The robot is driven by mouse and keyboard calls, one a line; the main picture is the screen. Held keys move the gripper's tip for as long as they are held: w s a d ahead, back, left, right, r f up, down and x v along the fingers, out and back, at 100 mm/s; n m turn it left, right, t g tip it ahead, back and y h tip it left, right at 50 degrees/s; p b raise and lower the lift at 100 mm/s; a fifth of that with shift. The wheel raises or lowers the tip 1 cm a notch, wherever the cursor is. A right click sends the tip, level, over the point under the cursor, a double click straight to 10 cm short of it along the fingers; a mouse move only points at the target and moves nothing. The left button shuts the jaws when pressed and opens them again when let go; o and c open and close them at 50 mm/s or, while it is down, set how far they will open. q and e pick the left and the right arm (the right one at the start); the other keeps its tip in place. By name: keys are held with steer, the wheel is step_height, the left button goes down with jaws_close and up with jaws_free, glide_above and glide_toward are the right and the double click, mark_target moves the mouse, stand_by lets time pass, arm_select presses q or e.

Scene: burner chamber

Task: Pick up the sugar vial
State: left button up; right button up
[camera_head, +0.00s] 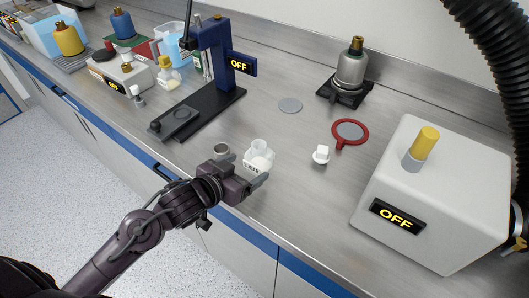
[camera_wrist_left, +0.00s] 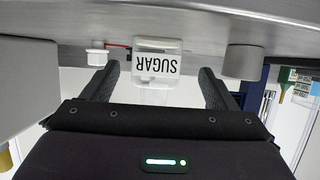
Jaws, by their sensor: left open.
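The sugar vial (camera_head: 259,158) is a small clear and white container standing on the steel counter, just beyond my left gripper in the head view. In the left wrist view, where the picture is upside down, the vial (camera_wrist_left: 157,60) shows its SUGAR label between my two fingers. My left gripper (camera_head: 246,173) is open, with one finger on each side of the vial in the wrist view (camera_wrist_left: 158,78). I see no finger touching the vial. The vial's far side is hidden. My right gripper is not in view.
A large white box marked OFF (camera_head: 435,190) is farther right. A black stand (camera_head: 195,108) is at the back left. Counter space behind the vial is clear.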

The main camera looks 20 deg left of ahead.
mark_target(252, 163)
arm_select(q)
steer(key=shift+x, duration=0.9)
steer(key=x, duration=0.1)
steer(key=p+x, duration=0.1)
steer(key=x, duration=0.1)
steer(key=shift+w+d+f, duration=0.1)
steer(key=shift+w+d, duration=0.1)
steer(key=shift+d, duration=0.15)
steer(key=shift+w+f, duration=0.1)
steer(key=shift+w, duration=0.05)
steer(key=c, duration=1.1)
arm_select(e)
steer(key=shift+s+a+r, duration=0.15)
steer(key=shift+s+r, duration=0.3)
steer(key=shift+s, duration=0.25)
arm_select(q)
steer(key=shift+o, duration=0.2)
steer(key=shift+r, duration=0.6)
step_height(252, 163, up, 10)
steer(key=shift+f+p, duration=0.1)
steer(key=shift+p, duration=0.65)
step_height(252, 163, up, 9)
steer(key=p, duration=0.3)
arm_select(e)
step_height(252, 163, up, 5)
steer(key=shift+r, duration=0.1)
